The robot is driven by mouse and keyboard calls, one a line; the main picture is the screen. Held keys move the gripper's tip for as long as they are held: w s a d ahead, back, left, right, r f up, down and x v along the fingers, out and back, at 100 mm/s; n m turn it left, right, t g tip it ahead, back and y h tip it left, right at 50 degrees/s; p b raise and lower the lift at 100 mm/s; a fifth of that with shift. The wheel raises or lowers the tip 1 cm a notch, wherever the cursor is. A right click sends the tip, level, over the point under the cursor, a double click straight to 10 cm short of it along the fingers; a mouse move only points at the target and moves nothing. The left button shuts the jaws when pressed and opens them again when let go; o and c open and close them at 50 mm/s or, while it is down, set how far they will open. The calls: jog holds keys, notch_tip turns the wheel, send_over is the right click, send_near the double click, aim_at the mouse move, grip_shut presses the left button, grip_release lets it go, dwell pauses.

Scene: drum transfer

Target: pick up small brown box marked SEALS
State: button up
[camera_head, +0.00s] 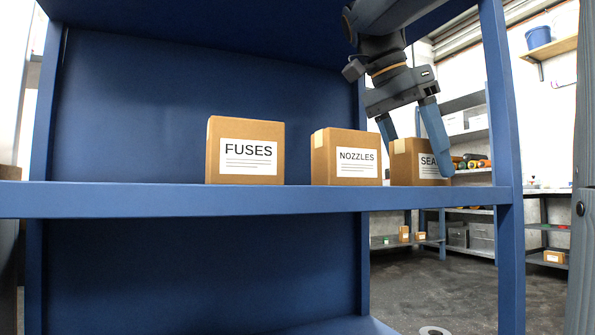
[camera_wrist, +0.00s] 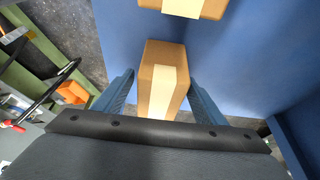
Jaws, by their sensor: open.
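The small brown box marked SEALS (camera_head: 404,164) stands upright on the blue shelf (camera_head: 250,200), at the right end of the row. Part of its label is hidden behind a finger of my gripper (camera_head: 418,146). My gripper is open and points down, with one finger on each side of the box in the head view. In the wrist view the box (camera_wrist: 155,72) with its pale tape strip lies between the two fingers (camera_wrist: 158,98). I cannot tell whether either finger touches it.
A brown box marked NOZZLES (camera_head: 322,158) stands just left of the SEALS box, with a narrow gap. A box marked FUSES (camera_head: 214,155) stands farther left. A blue upright post (camera_head: 503,120) rises to the right. The shelf's left part is clear.

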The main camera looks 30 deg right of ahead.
jog(key=shift+c, duration=0.2)
jog(key=c, duration=1.3)
jog(key=shift+r+p, duration=0.3)
jog(key=shift+p, duration=0.05)
jog(key=shift+r+p, duration=0.35)
jog(key=shift+p, duration=0.1)
jog(key=shift+r, duration=0.25)
